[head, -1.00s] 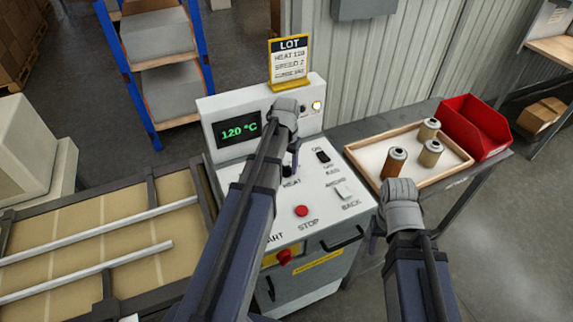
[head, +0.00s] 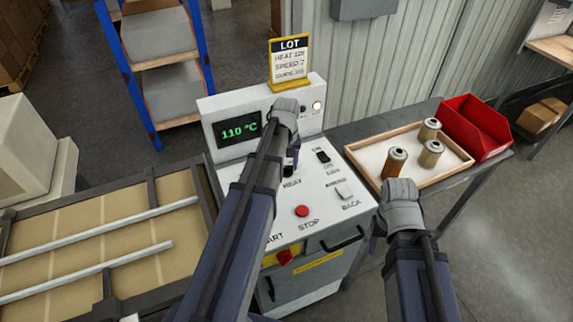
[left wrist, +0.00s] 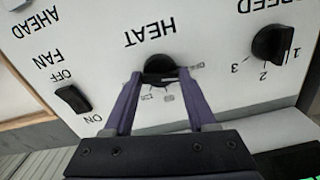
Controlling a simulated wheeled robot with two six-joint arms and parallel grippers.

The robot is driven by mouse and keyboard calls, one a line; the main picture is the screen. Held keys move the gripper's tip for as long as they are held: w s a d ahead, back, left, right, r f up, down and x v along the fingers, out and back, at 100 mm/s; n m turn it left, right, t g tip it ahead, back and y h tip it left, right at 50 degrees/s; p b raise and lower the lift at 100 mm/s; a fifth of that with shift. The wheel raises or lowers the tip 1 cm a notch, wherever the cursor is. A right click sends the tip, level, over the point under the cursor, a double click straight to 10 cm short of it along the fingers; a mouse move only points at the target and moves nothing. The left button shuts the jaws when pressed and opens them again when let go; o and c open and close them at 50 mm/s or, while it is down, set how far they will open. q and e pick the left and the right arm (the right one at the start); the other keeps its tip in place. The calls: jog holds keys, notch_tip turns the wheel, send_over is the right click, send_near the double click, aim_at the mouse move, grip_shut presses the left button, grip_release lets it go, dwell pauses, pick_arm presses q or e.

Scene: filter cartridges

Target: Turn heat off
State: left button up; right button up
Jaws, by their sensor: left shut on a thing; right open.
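The black HEAT knob (left wrist: 160,68) is on the white control panel (head: 240,178) of the machine. In the left wrist view my left gripper (left wrist: 160,78) is shut on this knob, one purple finger on each side. In the head view my left arm covers much of the panel around the HEAT knob (head: 289,170). The display (head: 238,130) reads 110 °C in green. My right gripper (head: 380,232) is open, in front of the panel's right edge, its fingers mostly hidden.
A black FAN switch (left wrist: 73,99) and a SPEED knob (left wrist: 272,45) flank the HEAT knob. A red STOP button (head: 302,211) is on the panel's front part. A tray (head: 366,159) with 3 cartridges and a red bin (head: 478,140) stand at the right.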

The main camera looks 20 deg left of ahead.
aim_at(287, 167)
dwell(0.4)
pick_arm(q)
jog(key=o, duration=1.4)
jog(key=shift+c, duration=0.2)
jog(key=shift+r, duration=0.1)
notch_tip(287, 167, up, 8)
jog(key=p, duration=0.8)
jog(key=shift+f, duration=0.25)
